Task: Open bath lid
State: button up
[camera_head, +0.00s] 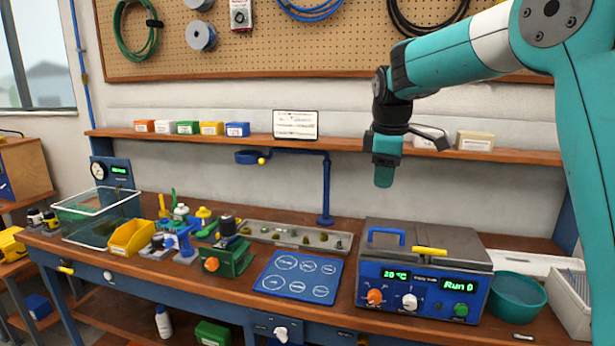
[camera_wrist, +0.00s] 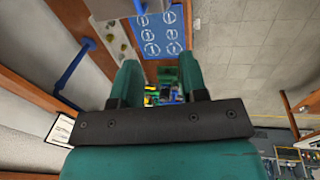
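The bath (camera_head: 420,290) is a blue-fronted box with knobs and green displays, on the right half of the bench. Its grey lid (camera_head: 440,240) lies flat over the top, shut. A blue handle (camera_head: 386,237) stands on the lid's left part, and a yellow bar (camera_head: 429,251) sits at its front edge. My gripper (camera_head: 383,180) hangs in the air above and behind the lid, touching nothing. In the wrist view its two teal fingers (camera_wrist: 160,75) are spread apart with nothing between them. A grey part, probably of the bath, shows at that view's top edge.
A blue mat with circles (camera_head: 299,277) lies left of the bath; a teal bowl (camera_head: 516,293) stands close on its right. A blue post with an arm (camera_head: 326,190) rises behind the mat. A wooden shelf (camera_head: 350,144) with small boxes runs along the wall near my gripper.

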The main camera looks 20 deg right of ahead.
jog(key=s+a+f+m+y, duration=0.1)
jog(key=s+a+f, duration=0.1)
jog(key=s+a, duration=0.5)
jog(key=s+a+f+m+g+y, duration=0.1)
jog(key=s+a+f+y, duration=0.1)
jog(key=s+a, duration=0.5)
jog(key=s+a+f+m+g+y, duration=0.1)
jog(key=s+a, duration=0.5)
jog(key=s, duration=1.1)
jog(key=shift+a+f+m+y, duration=0.4)
jog(key=shift+f+m+y, duration=0.1)
jog(key=shift+f, duration=0.35)
jog(key=shift+d, duration=0.1)
